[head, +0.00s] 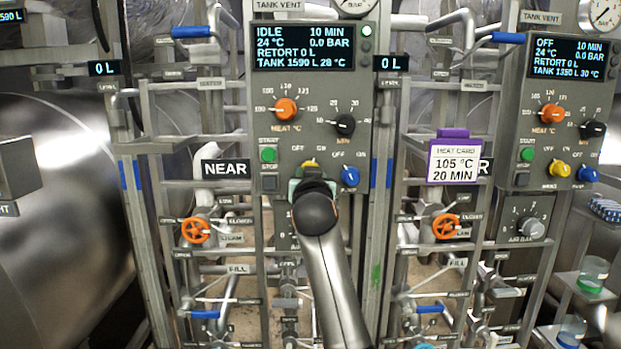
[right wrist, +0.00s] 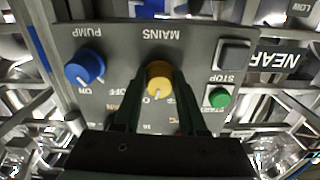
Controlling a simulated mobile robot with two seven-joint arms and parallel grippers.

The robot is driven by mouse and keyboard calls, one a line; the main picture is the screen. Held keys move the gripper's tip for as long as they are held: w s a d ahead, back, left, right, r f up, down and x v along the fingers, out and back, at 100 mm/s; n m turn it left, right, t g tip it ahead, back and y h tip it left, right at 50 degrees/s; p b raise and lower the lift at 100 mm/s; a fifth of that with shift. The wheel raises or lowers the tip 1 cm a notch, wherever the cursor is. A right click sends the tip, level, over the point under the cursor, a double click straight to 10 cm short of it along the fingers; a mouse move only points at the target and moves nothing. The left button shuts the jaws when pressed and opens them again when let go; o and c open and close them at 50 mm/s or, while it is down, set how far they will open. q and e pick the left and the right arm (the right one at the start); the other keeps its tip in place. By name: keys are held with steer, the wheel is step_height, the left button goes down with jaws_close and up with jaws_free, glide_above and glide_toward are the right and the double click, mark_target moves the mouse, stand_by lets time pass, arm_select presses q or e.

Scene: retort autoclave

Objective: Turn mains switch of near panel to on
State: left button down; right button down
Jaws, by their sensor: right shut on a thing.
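The near panel (head: 267,95) stands in the middle of the head view, its display (head: 303,46) reading IDLE, 10 MIN, 24 °C, 0.0 BAR. Its yellow mains switch (right wrist: 158,75) sits between the fingers of my right gripper (right wrist: 156,98) in the right wrist view, which shows the panel upside down. The gripper is shut on the knob. The knob's pointer mark faces the bottom of that view; its on and off labels are hidden by the fingers. In the head view only the top of the yellow knob (head: 310,164) shows above my gripper. My left gripper is out of view.
The blue pump knob (right wrist: 85,66) and green start button (right wrist: 218,97) flank the mains switch closely. The grey stop button (right wrist: 234,54) is near too. A second panel (head: 590,100), reading OFF, and a heat card (head: 454,161) are at right. Pipes and orange valve wheels (head: 196,231) lie below.

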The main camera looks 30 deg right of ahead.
steer(key=shift+m, duration=1.1)
steer(key=shift+c, duration=2.3)
jaws_free()
steer(key=b+v, duration=0.2)
steer(key=v, duration=1)
steer(key=shift+a+b, duration=0.2)
steer(key=shift+b, duration=0.15)
steer(key=shift+s, duration=0.15)
